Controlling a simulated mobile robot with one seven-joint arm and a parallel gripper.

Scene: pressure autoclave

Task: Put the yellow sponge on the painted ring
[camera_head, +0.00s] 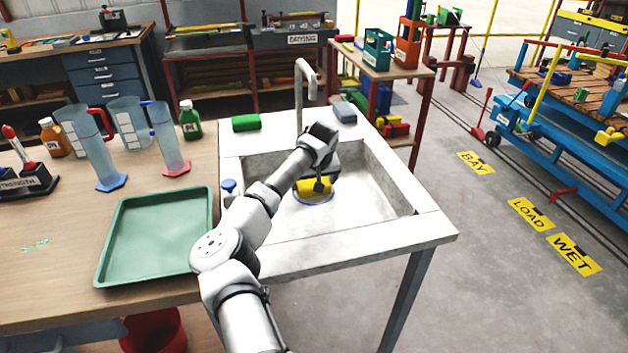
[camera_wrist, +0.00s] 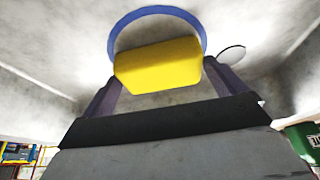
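The yellow sponge (camera_head: 311,187) is down in the sink basin, at the end of my arm. In the wrist view the sponge (camera_wrist: 160,65) sits between the two fingers of my gripper (camera_wrist: 162,72), which appear to touch its ends. The painted ring (camera_wrist: 155,10) is a blue outline on the basin floor, and the sponge covers its near part in the wrist view. In the head view the ring's front edge (camera_head: 314,203) shows just below the sponge. Whether the sponge touches the floor or is slightly above it, I cannot tell.
The pale sink basin (camera_head: 375,195) has raised walls around my gripper. A tap (camera_head: 301,85) stands at its back rim, between a green block (camera_head: 246,123) and a grey-blue block (camera_head: 345,112). A green tray (camera_head: 113,250) and measuring cylinders (camera_head: 97,150) stand on the left bench.

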